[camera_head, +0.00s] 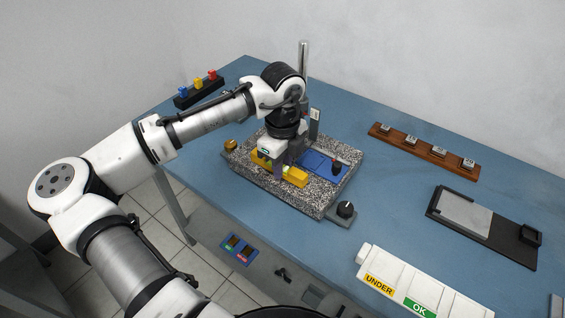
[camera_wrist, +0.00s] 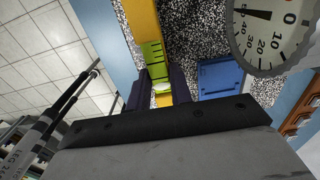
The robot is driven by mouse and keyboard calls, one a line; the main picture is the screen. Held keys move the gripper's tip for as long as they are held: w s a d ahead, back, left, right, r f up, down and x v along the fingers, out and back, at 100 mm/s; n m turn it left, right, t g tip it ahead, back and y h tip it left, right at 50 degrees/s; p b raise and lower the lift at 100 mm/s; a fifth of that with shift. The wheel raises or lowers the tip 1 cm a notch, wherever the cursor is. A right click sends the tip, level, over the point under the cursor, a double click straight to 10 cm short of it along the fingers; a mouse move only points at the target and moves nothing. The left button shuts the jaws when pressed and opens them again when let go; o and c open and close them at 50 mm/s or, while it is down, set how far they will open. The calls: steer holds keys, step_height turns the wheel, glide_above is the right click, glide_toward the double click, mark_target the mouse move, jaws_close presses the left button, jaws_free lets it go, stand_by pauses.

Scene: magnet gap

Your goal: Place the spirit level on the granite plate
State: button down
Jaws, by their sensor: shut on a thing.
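The spirit level (camera_head: 295,177) is a yellow bar. My gripper (camera_head: 279,168) is shut on its middle, above the granite plate (camera_head: 313,204), a speckled slab on the blue bench. In the wrist view the yellow level (camera_wrist: 144,17), with its green vial section (camera_wrist: 153,55), lies between my fingers (camera_wrist: 160,92). The level is low over the plate's front left part, roughly flat. I cannot tell whether its underside touches the plate. My gripper hides its middle in the head view.
On the plate are a blue pad (camera_head: 318,163) and a post (camera_head: 303,70); a dial gauge (camera_wrist: 268,35) is close right in the wrist view. A wooden rack (camera_head: 425,151), a black tray (camera_head: 485,228) and a white labelled box (camera_head: 420,285) stand right. Coloured pegs (camera_head: 198,88) stand back left.

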steer(key=shift+f, duration=0.15)
steer(key=shift+f, duration=0.2)
steer(key=c, duration=1.3)
jaws_free()
steer(key=shift+o, duration=0.2)
steer(key=shift+r, duration=0.15)
step_height(320, 180, up, 12)
steer(key=b, duration=0.2)
